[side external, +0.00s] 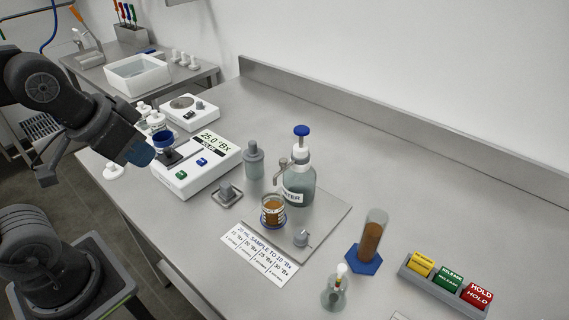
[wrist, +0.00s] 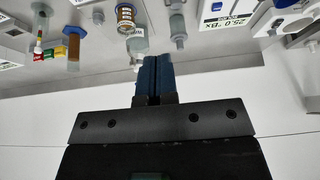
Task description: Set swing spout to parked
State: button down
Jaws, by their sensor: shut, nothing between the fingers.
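The water bottle (side external: 299,188) has a white collar and a blue cap (side external: 301,130). It stands on a grey plate (side external: 325,218). Its swing spout (side external: 282,163) is a grey-beige arm that points left and bends down toward the glass of amber sample (side external: 273,212); I cannot tell whether its tip is exactly over the glass. My gripper (side external: 142,152), with blue fingers, is at the left, in front of the °Bx meter and well apart from the bottle. In the wrist view my gripper (wrist: 156,62) is shut and empty.
The °Bx meter (side external: 218,162) reads 25.0. A grey bottle (side external: 253,160) stands between it and the water bottle. A cylinder of brown liquid (side external: 373,238), a small flask (side external: 335,292) and a tag rack (side external: 445,288) stand at the right.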

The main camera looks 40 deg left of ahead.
jog(key=c, duration=1.6)
grip_release()
jog(key=shift+w+r+m, duration=0.25)
jog(key=shift+m, duration=0.05)
jog(key=o, duration=0.4)
jog(key=w+r+m, duration=0.1)
jog(key=m, duration=0.1)
jog(key=w+d+r+m+g, duration=0.1)
jog(key=w+m, duration=0.1)
jog(key=w+r+m, duration=0.1)
jog(key=w+m, duration=0.1)
jog(key=shift+d+r, duration=0.3)
jog(key=shift+r, duration=0.05)
jog(key=shift+o, duration=0.7)
jog(key=w+m, duration=0.1)
jog(key=w+d+r+m+g, duration=0.1)
jog(key=w+m, duration=0.2)
jog(key=m, duration=0.1)
jog(key=shift+w+d+r+g, duration=0.3)
jog(key=shift+w+d+r, duration=0.05)
jog(key=shift+d+r, duration=0.05)
jog(key=m+g, duration=0.3)
jog(key=m, duration=1.2)
send_near(283, 160)
notch_tip(283, 160, down, 9)
jog(key=shift+c, duration=0.2)
grip_shut()
